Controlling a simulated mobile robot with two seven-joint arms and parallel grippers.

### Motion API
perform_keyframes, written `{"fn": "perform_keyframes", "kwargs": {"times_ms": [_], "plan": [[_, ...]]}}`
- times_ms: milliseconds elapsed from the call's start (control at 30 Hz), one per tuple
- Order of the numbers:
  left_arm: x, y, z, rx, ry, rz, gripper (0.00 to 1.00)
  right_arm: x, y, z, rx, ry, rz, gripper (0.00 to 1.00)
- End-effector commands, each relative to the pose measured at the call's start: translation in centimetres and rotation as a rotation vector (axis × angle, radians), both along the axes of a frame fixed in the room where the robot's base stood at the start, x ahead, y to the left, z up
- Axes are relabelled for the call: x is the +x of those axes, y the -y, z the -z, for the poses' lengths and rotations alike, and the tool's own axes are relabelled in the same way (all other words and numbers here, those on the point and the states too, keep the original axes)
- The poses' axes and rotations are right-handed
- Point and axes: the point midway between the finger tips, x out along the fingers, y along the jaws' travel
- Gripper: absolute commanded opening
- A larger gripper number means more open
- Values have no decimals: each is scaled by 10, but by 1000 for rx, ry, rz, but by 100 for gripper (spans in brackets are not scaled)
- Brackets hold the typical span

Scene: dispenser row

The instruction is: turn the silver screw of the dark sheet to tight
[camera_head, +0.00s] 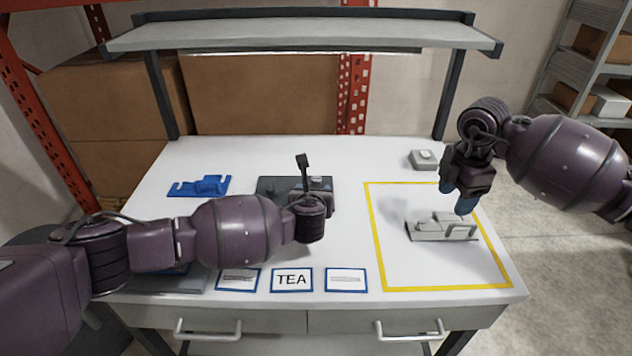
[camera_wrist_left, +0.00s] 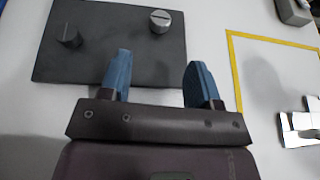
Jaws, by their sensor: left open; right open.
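The dark sheet (camera_head: 268,187) lies on the white table, partly hidden behind my left arm. In the left wrist view the dark sheet (camera_wrist_left: 110,45) carries the silver screw (camera_wrist_left: 160,20), round with a slotted top, near its right end. A dark knob (camera_wrist_left: 69,37) stands at the sheet's left. My left gripper (camera_wrist_left: 157,72) is open and empty, with its blue fingers over the sheet's near edge, short of the silver screw. In the head view its fingers are hidden. My right gripper (camera_head: 458,197) is open above a grey metal clamp-like part (camera_head: 440,230), apparently holding nothing.
A yellow outline (camera_head: 375,235) surrounds the grey part. A blue bracket (camera_head: 200,187) lies at the left. A small grey box (camera_head: 424,159) stands at the back right. A shelf (camera_head: 300,36) spans the table above.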

Motion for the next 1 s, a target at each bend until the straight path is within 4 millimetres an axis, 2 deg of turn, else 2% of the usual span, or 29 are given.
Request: {"fn": "perform_keyframes", "kwargs": {"times_ms": [500, 1000], "plan": [[52, 4, 22, -1, 1, -1, 57, 0, 0, 0, 0, 0, 0, 57], [86, 7, 36, 0, 2, 0, 57, 0, 0, 0, 0, 0, 0, 57]]}}
